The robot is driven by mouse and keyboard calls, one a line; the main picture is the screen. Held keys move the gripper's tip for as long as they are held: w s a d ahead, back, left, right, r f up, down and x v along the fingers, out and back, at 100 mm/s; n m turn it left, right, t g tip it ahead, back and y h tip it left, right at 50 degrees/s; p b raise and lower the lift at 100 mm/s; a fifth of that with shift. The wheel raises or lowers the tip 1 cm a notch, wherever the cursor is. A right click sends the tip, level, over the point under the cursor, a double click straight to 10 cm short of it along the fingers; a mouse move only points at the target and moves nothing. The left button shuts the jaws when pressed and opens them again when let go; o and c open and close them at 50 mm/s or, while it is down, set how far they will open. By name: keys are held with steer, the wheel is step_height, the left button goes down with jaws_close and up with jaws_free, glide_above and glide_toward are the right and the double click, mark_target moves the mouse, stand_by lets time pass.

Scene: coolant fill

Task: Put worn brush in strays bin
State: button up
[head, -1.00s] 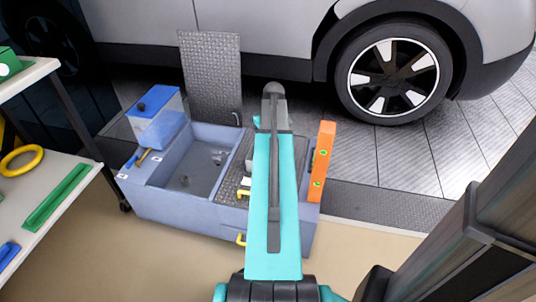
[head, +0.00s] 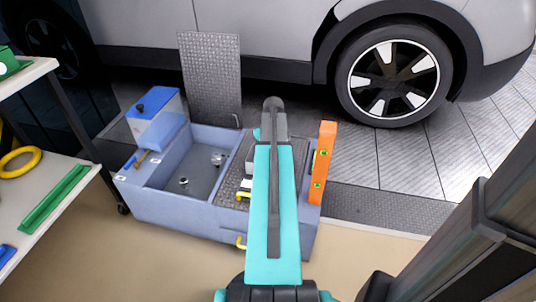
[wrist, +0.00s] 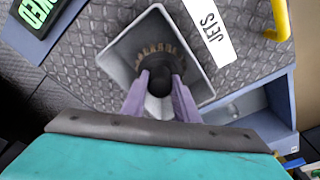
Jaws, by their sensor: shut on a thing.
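In the wrist view my gripper (wrist: 160,84) is shut on a brush with a dark round body and a ring of tan bristles (wrist: 155,52). The brush is inside the outline of an open square grey receptacle (wrist: 116,57). I cannot tell whether it touches the floor of it. A white label reading JETS (wrist: 208,30) lies beside the receptacle. No strays label is readable. In the head view my arm hides the gripper and brush, over the right part of the blue-grey cart (head: 170,211).
The cart has an open basin (head: 200,178) with small metal fittings and a blue-lidded box (head: 158,112) at left. An orange upright post (head: 322,165) stands at its right. A car (head: 290,45) is behind. A shelf (head: 60,190) is at left.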

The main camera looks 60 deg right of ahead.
stand_by(0.3)
steer(key=o, duration=0.8)
steer(key=shift+f, duration=0.1)
steer(key=shift+o, duration=0.2)
step_height(320, 180, up, 12)
steer(key=s+p, duration=0.1)
steer(key=p, duration=0.2)
steer(key=shift+s+a, duration=0.3)
steer(key=shift+a, duration=0.1)
